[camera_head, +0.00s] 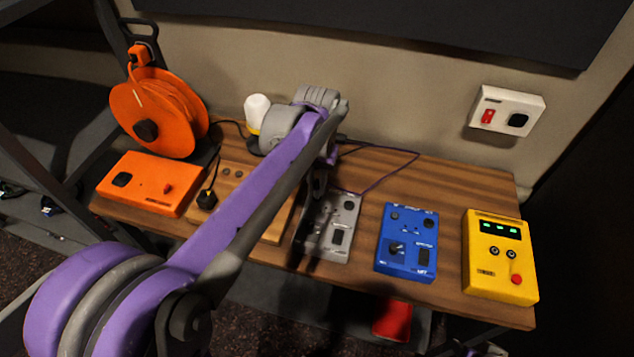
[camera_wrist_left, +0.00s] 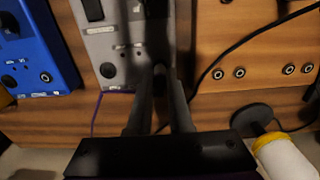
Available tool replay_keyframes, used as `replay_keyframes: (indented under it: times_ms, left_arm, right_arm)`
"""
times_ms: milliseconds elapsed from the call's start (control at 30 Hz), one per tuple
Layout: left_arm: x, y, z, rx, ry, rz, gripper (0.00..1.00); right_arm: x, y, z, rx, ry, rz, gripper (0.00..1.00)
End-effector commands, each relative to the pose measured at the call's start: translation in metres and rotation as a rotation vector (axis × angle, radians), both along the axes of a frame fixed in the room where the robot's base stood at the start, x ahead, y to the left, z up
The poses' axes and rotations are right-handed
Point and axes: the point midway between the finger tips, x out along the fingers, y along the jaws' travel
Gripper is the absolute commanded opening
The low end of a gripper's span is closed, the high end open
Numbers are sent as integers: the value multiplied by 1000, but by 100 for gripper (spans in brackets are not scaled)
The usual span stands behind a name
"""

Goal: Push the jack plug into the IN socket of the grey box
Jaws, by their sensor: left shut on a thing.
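The grey box (camera_head: 342,222) lies on the wooden desk, left of the blue box. My left gripper (camera_head: 316,190) reaches down over its far left part and hides some of it. In the left wrist view the grey box (camera_wrist_left: 100,32) is at the top, with a dark round socket or knob (camera_wrist_left: 108,70) left of the fingers. My left gripper (camera_wrist_left: 160,82) is shut on a dark thing, probably the jack plug, mostly hidden between the fingers. A thin purple cable (camera_head: 400,150) loops behind the box and also shows in the left wrist view (camera_wrist_left: 95,115). I cannot tell whether the plug sits in the socket.
The blue box (camera_head: 408,247) and yellow box (camera_head: 485,270) stand to the right. The orange box (camera_head: 145,187) and orange cable reel (camera_head: 160,112) are left. A wooden panel with small sockets (camera_head: 278,226) lies beside the grey box. A white bottle (camera_wrist_left: 285,160) stands behind.

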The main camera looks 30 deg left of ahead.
Motion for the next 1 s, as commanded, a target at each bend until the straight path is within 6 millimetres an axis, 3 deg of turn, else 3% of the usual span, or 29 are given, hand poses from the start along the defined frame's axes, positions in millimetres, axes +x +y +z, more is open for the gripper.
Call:
replay_keyframes:
  times_ms: [533,567,733,1000]
  left_arm:
    - [0,0,-8,0,0,0,0]
    - [0,0,-8,0,0,0,20]
    - [0,0,-7,0,0,0,50]
    - [0,0,-7,0,0,0,53]
  right_arm:
    - [-1,0,-6,0,2,0,50]
    - [-1,0,-6,0,2,0,50]
    - [-1,0,-5,0,2,0,50]
    - [-1,0,-5,0,2,0,50]
